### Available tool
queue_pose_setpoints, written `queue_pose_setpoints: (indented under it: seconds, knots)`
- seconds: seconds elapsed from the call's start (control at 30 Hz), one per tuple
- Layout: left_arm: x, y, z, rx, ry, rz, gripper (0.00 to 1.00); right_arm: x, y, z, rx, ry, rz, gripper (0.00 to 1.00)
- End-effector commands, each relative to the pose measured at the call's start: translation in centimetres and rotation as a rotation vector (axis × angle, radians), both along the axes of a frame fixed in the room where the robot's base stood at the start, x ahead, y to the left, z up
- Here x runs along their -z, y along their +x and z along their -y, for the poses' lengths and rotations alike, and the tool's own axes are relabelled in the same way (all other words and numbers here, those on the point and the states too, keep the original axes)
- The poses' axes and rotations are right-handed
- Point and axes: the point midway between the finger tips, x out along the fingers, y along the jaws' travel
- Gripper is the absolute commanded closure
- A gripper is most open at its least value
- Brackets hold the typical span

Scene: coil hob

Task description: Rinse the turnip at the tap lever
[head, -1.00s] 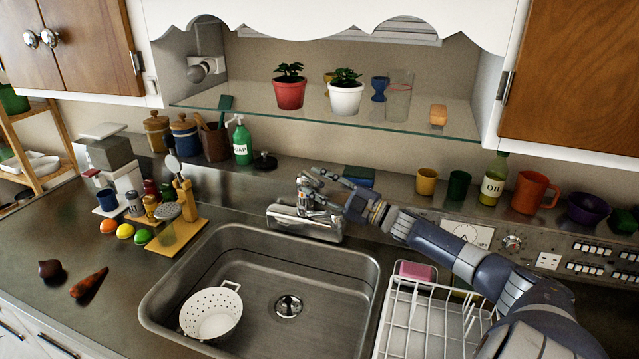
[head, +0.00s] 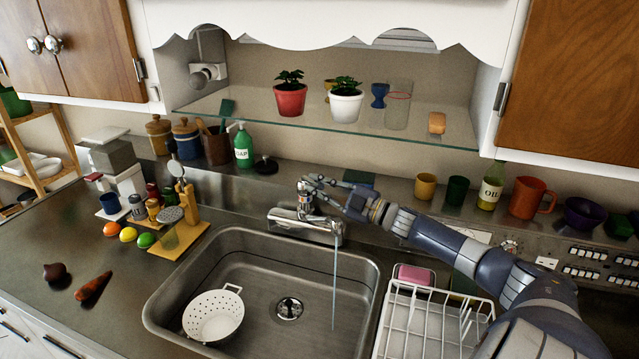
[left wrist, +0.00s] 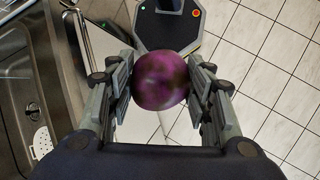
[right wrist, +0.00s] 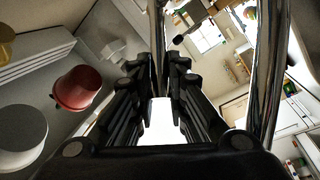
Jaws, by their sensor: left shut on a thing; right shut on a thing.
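The purple turnip (left wrist: 161,80) is between the fingers of my left gripper (left wrist: 160,85), which is shut on it in the left wrist view. It is held over the floor, beside the counter. The left gripper is outside the head view. My right gripper (head: 318,186) is shut on the tap lever (head: 304,202) at the back of the sink; its fingers partly hide the lever. A thin stream of water (head: 335,275) runs from the tap spout (head: 308,225) into the sink (head: 262,262).
A white colander (head: 213,316) stands in the left of the sink. A white dish rack (head: 425,320) with a pink sponge (head: 415,275) is to the right. A carrot (head: 93,287) and a brown onion-like vegetable (head: 55,272) lie on the left counter. The sink's middle is clear.

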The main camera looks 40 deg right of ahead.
Motion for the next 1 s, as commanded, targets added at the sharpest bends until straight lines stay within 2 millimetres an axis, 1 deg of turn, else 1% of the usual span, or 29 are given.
queue_pose_setpoints:
  seconds: [0.2, 0.23, 0.27, 0.3, 0.33, 0.63, 0.77, 0.87, 1.0]
  knots:
    - [0.1, 0.0, 0.0, 0.000, 0.000, 0.000, 0.78, 0.2, 0.0, 0.0, 0.000, 0.001, -0.002, 1.00]
    - [0.1, 0.0, 0.0, 0.000, 0.000, 0.000, 0.78, 0.2, 0.0, 0.0, 0.000, 0.001, -0.002, 0.84]
    - [0.1, 0.0, 0.0, 0.000, 0.000, 0.000, 0.78, 0.2, 0.0, 0.0, 0.000, 0.001, -0.002, 0.77]
    - [0.1, 0.0, 0.0, 0.000, 0.000, 0.000, 0.78, 0.2, 0.0, 0.0, 0.000, 0.001, -0.002, 0.68]
    - [0.1, 0.0, 0.0, 0.000, 0.000, 0.000, 0.78, 0.2, 0.0, 0.0, 0.001, 0.001, -0.001, 0.65]
    - [0.1, 0.0, 0.0, 0.000, 0.000, 0.000, 0.78, 0.1, 0.0, 0.0, 0.000, 0.001, 0.000, 0.65]
    - [0.1, 0.0, 0.0, 0.000, 0.000, 0.000, 0.78, 0.2, -0.3, 0.1, 0.000, 0.001, 0.000, 0.65]
    - [0.1, 0.0, 0.0, 0.000, 0.000, 0.000, 0.78, 0.4, -1.0, 0.3, -0.001, 0.002, -0.002, 0.65]
    - [0.1, 0.0, 0.0, 0.000, 0.000, 0.000, 0.78, 0.7, -2.5, 0.8, 0.000, 0.000, -0.004, 0.65]
